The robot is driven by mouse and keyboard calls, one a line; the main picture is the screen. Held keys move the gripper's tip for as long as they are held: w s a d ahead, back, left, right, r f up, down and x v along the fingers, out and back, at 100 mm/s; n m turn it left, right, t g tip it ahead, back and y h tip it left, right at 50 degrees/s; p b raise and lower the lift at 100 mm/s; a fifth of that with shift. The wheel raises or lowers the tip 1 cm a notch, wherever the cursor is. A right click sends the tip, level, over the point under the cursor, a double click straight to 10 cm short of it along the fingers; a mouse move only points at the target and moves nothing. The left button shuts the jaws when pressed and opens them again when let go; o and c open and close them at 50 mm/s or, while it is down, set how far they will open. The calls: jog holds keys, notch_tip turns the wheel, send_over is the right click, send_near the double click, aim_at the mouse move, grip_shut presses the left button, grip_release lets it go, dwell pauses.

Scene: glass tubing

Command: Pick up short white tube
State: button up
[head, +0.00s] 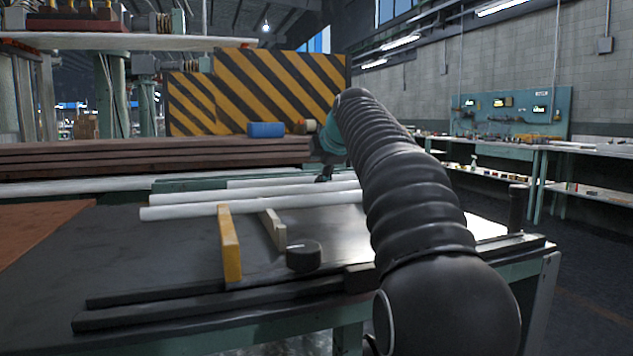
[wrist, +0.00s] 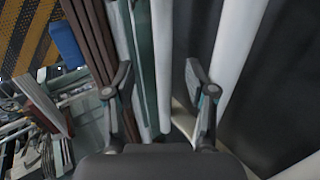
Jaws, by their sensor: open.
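Several white tubes lie roughly side by side on the dark table. The front long tube (head: 250,205) and another long tube (head: 255,191) behind it run left to right in the head view. A shorter-looking white tube (head: 285,181) lies behind them, its right end near my gripper (head: 325,174). In the wrist view my gripper (wrist: 158,75) is open, its fingers spread on either side of a white tube (wrist: 163,65), with nothing clearly held. Another white tube (wrist: 238,45) lies right of the fingers. I cannot tell for certain which tube is between the fingers.
Stacked brown planks (head: 150,155) lie behind the tubes, with a blue cylinder (head: 266,130) at the back. The table's left front is clear.

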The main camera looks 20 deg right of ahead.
aim_at(312, 179)
jog(key=shift+x, duration=2.85)
jog(key=shift+s+a+f, duration=0.1)
jog(key=shift+s+f, duration=0.05)
jog(key=shift+f, duration=0.05)
jog(key=shift+c, duration=0.3)
grip_shut()
